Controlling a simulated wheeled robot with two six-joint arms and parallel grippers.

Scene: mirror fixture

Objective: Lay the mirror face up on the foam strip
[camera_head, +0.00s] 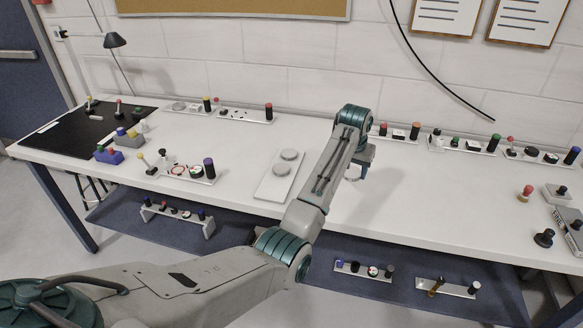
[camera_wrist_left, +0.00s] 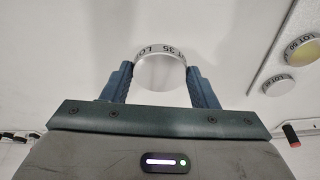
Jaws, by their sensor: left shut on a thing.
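The mirror (camera_wrist_left: 160,72) is a small round silver disc with "LOT 35" lettering on its pale rim. My left gripper (camera_wrist_left: 160,84) is shut on it, one blue finger at each side. In the head view my left gripper (camera_head: 356,170) is above the white table, to the right of a pale flat strip, seemingly the foam strip (camera_head: 265,188). Two round discs (camera_head: 282,168) lie on this strip; their rims show "LOT" lettering in the left wrist view (camera_wrist_left: 304,52). Which face of the held mirror is the reflecting one I cannot tell. My right gripper is out of view.
The white table (camera_head: 400,215) is clear around the gripper. Racks with coloured-top posts (camera_head: 245,115) stand along the back, and another (camera_head: 190,171) is left of the strip. A black mat (camera_head: 75,135) lies far left. Loose parts (camera_head: 527,192) stand at the right.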

